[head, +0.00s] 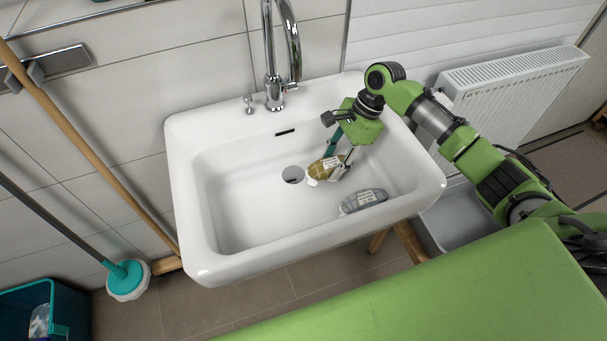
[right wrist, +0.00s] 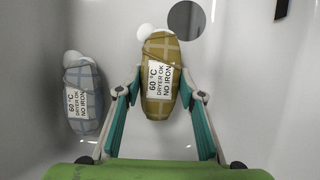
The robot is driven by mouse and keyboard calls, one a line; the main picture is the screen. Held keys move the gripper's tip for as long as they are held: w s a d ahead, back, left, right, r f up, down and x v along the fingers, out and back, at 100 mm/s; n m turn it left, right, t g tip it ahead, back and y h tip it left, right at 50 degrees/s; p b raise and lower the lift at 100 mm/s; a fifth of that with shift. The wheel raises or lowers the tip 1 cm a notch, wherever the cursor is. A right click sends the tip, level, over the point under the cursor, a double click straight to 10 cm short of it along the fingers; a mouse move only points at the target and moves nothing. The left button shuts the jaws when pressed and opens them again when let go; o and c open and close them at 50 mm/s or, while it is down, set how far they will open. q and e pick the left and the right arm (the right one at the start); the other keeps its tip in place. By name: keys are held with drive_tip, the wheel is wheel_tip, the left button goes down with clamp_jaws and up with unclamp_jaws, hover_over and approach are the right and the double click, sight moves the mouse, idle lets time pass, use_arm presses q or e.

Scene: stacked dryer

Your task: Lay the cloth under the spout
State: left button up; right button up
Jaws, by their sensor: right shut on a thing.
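An ochre checked cloth bundle (head: 322,168) with a white label lies in the white sink (head: 180,190), beside the drain hole (head: 293,174). Its label reads "60 °C DRYER OK NO IRON" in the right wrist view (right wrist: 158,52). My right gripper (head: 337,166) is shut on this ochre bundle, with a finger on each side of it. A grey-blue checked bundle (head: 364,201) with the same label lies apart, near the sink's front right; it also shows in the right wrist view (right wrist: 82,95). The chrome spout (head: 292,55) arches above the sink's back rim. My left gripper is not in view.
A small chrome fitting (head: 248,105) stands on the back rim beside the tap. A radiator (head: 515,85) is on the wall at right. The sink's left half is clear.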

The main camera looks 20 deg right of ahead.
sight(315, 169)
drive_tip(key=a, duration=0.4)
drive_tip(key=shift+s+a+p, duration=0.1)
drive_tip(key=shift+a+p, duration=0.25)
drive_tip(key=shift+p, duration=0.05)
drive_tip(key=a, duration=0.3)
drive_tip(key=shift+a+f+p, duration=0.1)
drive_tip(key=shift+a+p, duration=0.2)
drive_tip(key=shift+f, duration=0.55)
drive_tip(key=shift+d, duration=0.15)
drive_tip(key=shift+s+f, duration=0.1)
drive_tip(key=shift+f, duration=0.05)
drive_tip(key=o, duration=1.1)
